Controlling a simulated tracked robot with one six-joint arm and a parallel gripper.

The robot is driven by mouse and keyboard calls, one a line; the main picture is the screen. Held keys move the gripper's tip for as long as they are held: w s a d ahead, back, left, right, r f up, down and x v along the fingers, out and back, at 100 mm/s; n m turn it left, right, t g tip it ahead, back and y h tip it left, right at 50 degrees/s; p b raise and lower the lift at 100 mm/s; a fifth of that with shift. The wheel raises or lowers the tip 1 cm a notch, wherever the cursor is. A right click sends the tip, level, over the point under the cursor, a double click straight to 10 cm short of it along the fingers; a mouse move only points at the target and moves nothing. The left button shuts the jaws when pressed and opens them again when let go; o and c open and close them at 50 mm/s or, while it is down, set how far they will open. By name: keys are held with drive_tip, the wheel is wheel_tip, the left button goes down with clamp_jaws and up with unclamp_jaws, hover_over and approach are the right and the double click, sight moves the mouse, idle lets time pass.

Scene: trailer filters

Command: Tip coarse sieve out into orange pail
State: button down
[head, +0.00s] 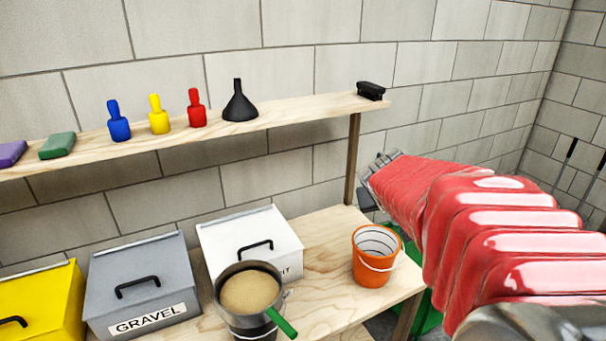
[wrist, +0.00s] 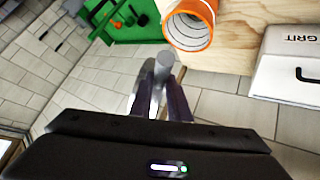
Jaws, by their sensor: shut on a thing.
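The orange pail (head: 366,271) stands upright near the right end of the bench, with its wire handle down. It also shows at the top of the wrist view (wrist: 205,12). A round dark sieve-like vessel with a green handle (head: 282,321) holds tan grains and sits over a dark pail at the bench front. My gripper (wrist: 159,100) is shut on a pale grey rod-like thing (wrist: 162,68), to the left of and below the orange pail in the wrist view. I cannot tell whether this rod belongs to a sieve. In the head view my red arm hides most of the gripper.
Yellow (head: 48,290), grey GRAVEL (head: 110,268) and white GRIT (head: 235,237) lidded bins line the bench. A shelf (head: 300,108) above holds bottles, a black funnel (head: 240,105) and a black brush-like thing (head: 371,90). A green bin (wrist: 130,22) stands beyond the bench end.

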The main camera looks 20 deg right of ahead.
drive_tip(key=shift+w+a+r, duration=0.15)
drive_tip(key=shift+r, duration=0.05)
drive_tip(key=shift+r+m+t+y, duration=0.25)
drive_tip(key=shift+m+t+y, duration=0.15)
drive_tip(key=shift+y, duration=0.3)
drive_tip(key=shift+r+m+t+y, duration=0.2)
drive_tip(key=shift+m+t+y, duration=0.1)
drive_tip(key=shift+m+y, duration=0.3)
idle(1.8)
drive_tip(key=shift+r+t+y, duration=0.15)
drive_tip(key=shift+t+y, duration=0.15)
drive_tip(key=shift+y, duration=0.3)
drive_tip(key=shift+r+m+t+y, duration=0.35)
drive_tip(key=shift+m+t+y, duration=0.4)
drive_tip(key=shift+y, duration=0.35)
drive_tip(key=m+t+y, duration=0.1)
drive_tip(key=r+m+t+y, duration=0.1)
drive_tip(key=y, duration=0.1)
drive_tip(key=shift+m+t+y, duration=0.3)
drive_tip(key=shift+m+t, duration=0.05)
drive_tip(key=m+t+y, duration=0.1)
drive_tip(key=r+m+t+y, duration=0.1)
drive_tip(key=shift+r+m+t, duration=0.1)
drive_tip(key=shift+m+t, duration=0.2)
